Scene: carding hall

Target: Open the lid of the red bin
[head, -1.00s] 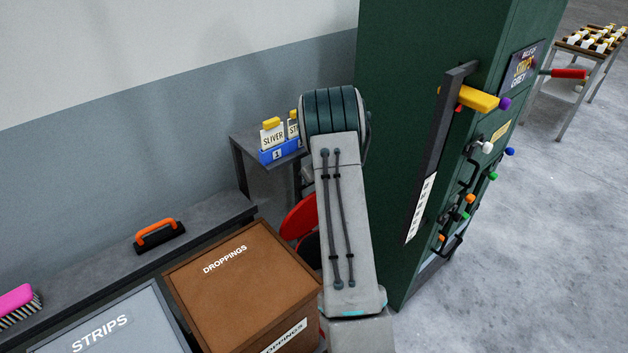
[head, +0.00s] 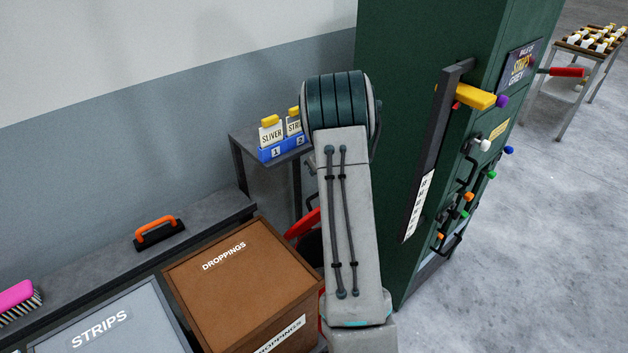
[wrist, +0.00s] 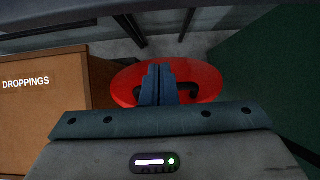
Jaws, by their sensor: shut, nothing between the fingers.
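The red bin's round lid (head: 303,222) shows as a tilted red sliver behind my arm in the head view, with a dark area below it that looks like the bin's opening. A bit of the red bin's body (head: 322,308) shows lower down. In the wrist view the red lid (wrist: 207,77) fills the middle, with a black handle (wrist: 192,91) on it. My gripper (wrist: 158,70) is shut and empty, its fingertips in front of the lid and handle; whether they touch cannot be told. My arm hides the gripper and most of the bin in the head view.
The brown DROPPINGS bin (head: 235,262) stands close at left, with the grey STRIPS bin (head: 115,325) beyond. A tall green machine (head: 400,130) with levers stands close at right. A small table (head: 250,150) with a blue card holder (head: 284,149) is behind.

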